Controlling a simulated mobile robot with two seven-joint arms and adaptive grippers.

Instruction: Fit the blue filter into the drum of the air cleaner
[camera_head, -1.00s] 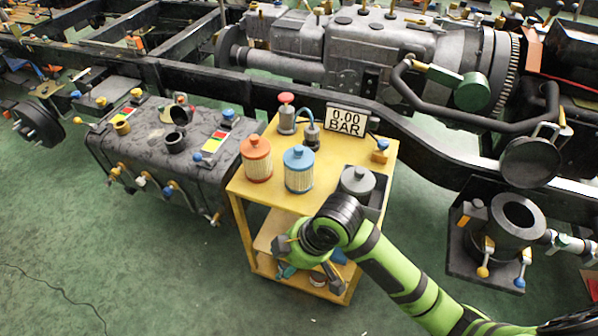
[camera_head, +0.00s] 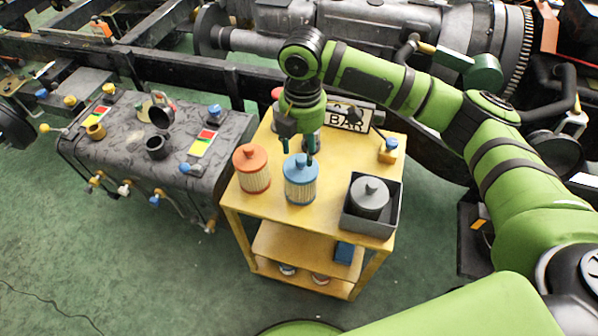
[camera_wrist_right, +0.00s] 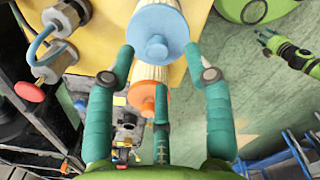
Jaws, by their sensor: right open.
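The blue filter (camera_head: 300,182), with a blue cap and pale pleated side, stands upright on the yellow cart's top. My right gripper (camera_head: 297,152) is open just above and behind it, fingers pointing down. In the right wrist view the blue filter (camera_wrist_right: 158,30) shows at the top, its cap knob between the two outer fingertips of my right gripper (camera_wrist_right: 160,58); contact cannot be told. A small green and black hand at upper right there looks like my left gripper (camera_wrist_right: 268,40); its opening is unclear. The air cleaner's drum is hidden behind my right arm in the head view.
An orange filter (camera_head: 252,170) stands close left of the blue one. A grey canister sits in a dark tray (camera_head: 385,226) to the right. A dark tank (camera_head: 120,165) is left of the cart (camera_head: 285,210).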

